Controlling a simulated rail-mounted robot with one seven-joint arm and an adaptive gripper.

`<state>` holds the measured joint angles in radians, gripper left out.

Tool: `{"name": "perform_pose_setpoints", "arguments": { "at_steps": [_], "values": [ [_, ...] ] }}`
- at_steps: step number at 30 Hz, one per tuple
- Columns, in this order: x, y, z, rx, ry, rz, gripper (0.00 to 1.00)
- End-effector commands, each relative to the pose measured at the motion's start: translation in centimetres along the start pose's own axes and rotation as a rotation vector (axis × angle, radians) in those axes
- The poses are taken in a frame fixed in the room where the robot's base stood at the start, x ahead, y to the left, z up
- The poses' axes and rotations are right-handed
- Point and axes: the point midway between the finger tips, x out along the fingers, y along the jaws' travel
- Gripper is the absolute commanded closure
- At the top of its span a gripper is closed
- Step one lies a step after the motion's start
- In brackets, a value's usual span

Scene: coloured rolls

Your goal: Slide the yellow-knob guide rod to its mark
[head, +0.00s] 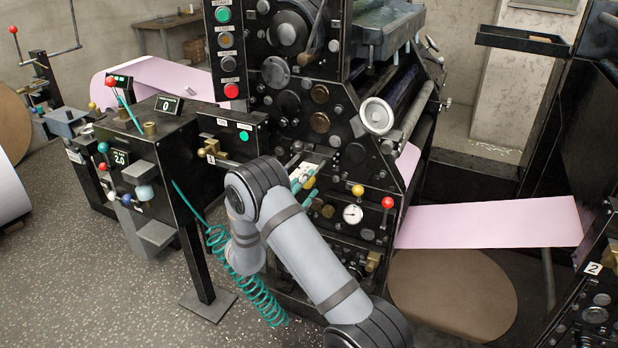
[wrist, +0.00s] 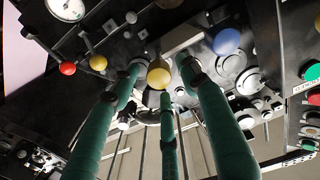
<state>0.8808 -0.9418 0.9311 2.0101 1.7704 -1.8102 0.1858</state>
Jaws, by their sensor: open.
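A yellow knob (wrist: 159,74) sits in the wrist view between the tips of my gripper's green fingers (wrist: 160,80). A gap shows between the knob and the side fingers, so my gripper is open around it, not closed on it. In the head view my gripper (head: 304,180) is at the press's front panel, and the yellow knob (head: 310,182) shows partly behind the fingers. The knob's rod and its mark are not clearly visible. A second yellow knob (head: 358,190) stands to the right, also seen in the wrist view (wrist: 98,62).
A red knob (head: 388,202) and a round gauge (head: 352,214) are right of my gripper. A blue knob (wrist: 227,41) is close to the fingers in the wrist view. A pink web (head: 490,222) runs out at right. A coiled green hose (head: 245,285) hangs at lower left.

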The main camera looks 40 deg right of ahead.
Motion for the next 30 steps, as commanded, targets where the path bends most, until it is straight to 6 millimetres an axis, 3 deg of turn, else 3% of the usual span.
{"name": "perform_pose_setpoints", "arguments": {
  "at_steps": [7, 18, 30],
  "values": [
    [3.0, 0.1, 0.0, -0.001, 0.000, 0.001, 0.55],
    [3.5, 0.0, 0.0, -0.002, 0.000, -0.001, 0.56],
    [3.5, 0.0, 0.0, -0.001, 0.000, -0.001, 0.79]
  ]
}}
